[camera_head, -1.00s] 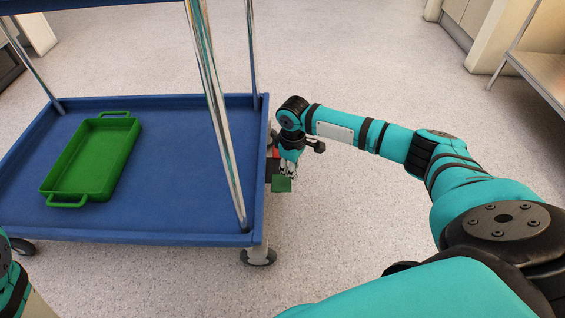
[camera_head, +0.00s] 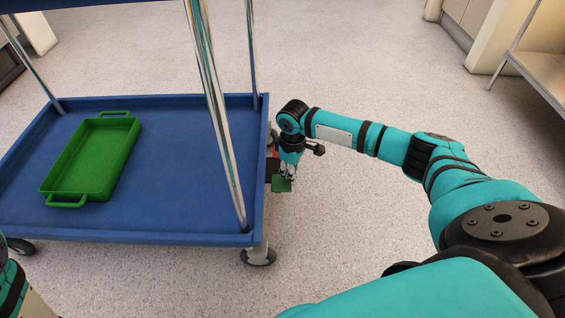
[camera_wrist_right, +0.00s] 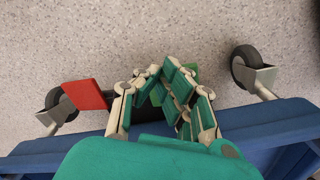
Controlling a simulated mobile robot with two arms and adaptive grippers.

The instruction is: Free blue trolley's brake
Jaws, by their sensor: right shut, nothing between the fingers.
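The blue trolley (camera_head: 150,237) stands at the left in the head view, its deck edge along the bottom of the right wrist view (camera_wrist_right: 270,118). On its right side are a green pedal (camera_head: 281,185) and a red pedal (camera_wrist_right: 85,95), which the arm mostly hides in the head view. My right gripper (camera_head: 287,177) points down beside the trolley, shut and empty, its fingertips at the green pedal. In the right wrist view the fingers (camera_wrist_right: 165,85) cover most of the green pedal; I cannot tell whether they touch it. My left gripper is out of view.
A green tray (camera_head: 90,160) lies on the trolley's lower deck. Chrome posts (camera_head: 217,115) rise from the deck. Casters (camera_head: 258,256) stand at its corners, with two in the right wrist view (camera_wrist_right: 246,66). A bench (camera_head: 545,70) is at the far right. The floor between is clear.

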